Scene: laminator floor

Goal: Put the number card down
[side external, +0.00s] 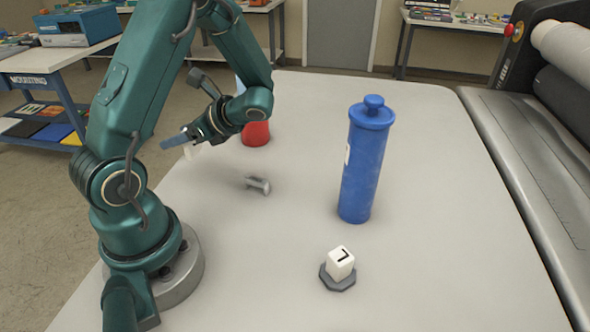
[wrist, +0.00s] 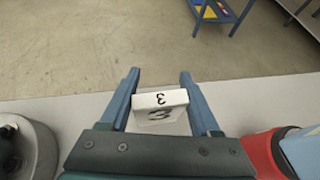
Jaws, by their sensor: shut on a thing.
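The number card (wrist: 150,99) is a small white piece with a black 3 on its faces. My gripper (wrist: 160,78) is shut on it, with one blue finger on each side. In the side view my gripper (side external: 176,142) is at the table's left side, and a bit of the white card (side external: 190,151) shows below the fingers. The card appears to be held above the table (side external: 290,225), close to its edge. The wrist view shows the table edge (wrist: 75,108) and bare floor beyond it.
A red object (side external: 255,134) with a pale blue upper part stands behind my wrist. A grey bolt-like piece (side external: 258,185) lies mid-table. A tall blue canister (side external: 368,165) stands to the right. A white marked cube (side external: 341,263) sits on a dark base (side external: 337,284) in front.

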